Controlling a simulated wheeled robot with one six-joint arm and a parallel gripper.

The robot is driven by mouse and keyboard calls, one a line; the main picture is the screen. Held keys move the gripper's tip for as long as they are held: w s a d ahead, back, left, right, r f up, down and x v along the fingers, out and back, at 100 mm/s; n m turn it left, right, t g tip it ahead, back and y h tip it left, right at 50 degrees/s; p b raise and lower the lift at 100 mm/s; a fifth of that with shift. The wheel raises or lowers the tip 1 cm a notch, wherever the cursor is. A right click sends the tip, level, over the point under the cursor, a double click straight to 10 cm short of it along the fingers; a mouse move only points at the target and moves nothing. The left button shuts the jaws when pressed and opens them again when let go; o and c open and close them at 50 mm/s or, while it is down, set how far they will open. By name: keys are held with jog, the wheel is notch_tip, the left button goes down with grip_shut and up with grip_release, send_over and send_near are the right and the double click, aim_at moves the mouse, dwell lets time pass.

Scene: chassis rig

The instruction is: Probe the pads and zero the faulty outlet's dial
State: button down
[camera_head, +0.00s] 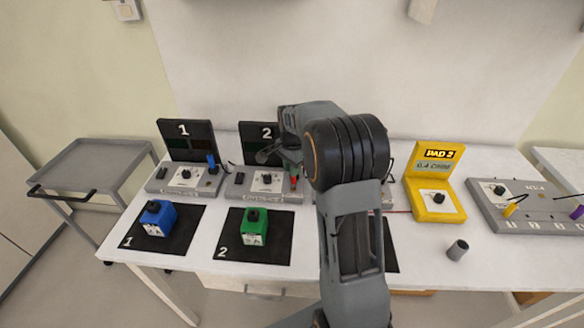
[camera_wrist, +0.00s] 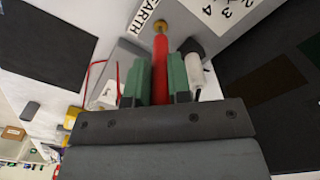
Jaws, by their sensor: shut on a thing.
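My gripper (camera_wrist: 159,85) is shut on a red probe (camera_wrist: 160,62), held between green finger pads. The probe's far end meets a brass spot (camera_wrist: 160,27) beside an "EARTH" label (camera_wrist: 148,18); I cannot tell if they touch. In the head view the red probe (camera_head: 294,183) is at the right side of outlet unit 2 (camera_head: 262,195), whose dial (camera_head: 266,178) shows. Outlet unit 1 (camera_head: 183,190) has a dial (camera_head: 186,174) and a blue probe (camera_head: 211,160). The yellow meter (camera_head: 435,200) reads "PAD 2" and "0.4 OHM". My arm hides most of a third unit.
A blue box (camera_head: 158,217) stands on black mat 1 (camera_head: 190,226), a green box (camera_head: 254,226) on mat 2 (camera_head: 280,245). A grey panel (camera_head: 530,222) with yellow and purple probes is at right. A grey cylinder (camera_head: 457,249) stands before the meter. A cart (camera_head: 90,155) is at left.

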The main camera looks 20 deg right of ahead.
jog(key=shift+r+p, duration=2.75)
jog(key=shift+r, duration=0.7)
dwell(0.9)
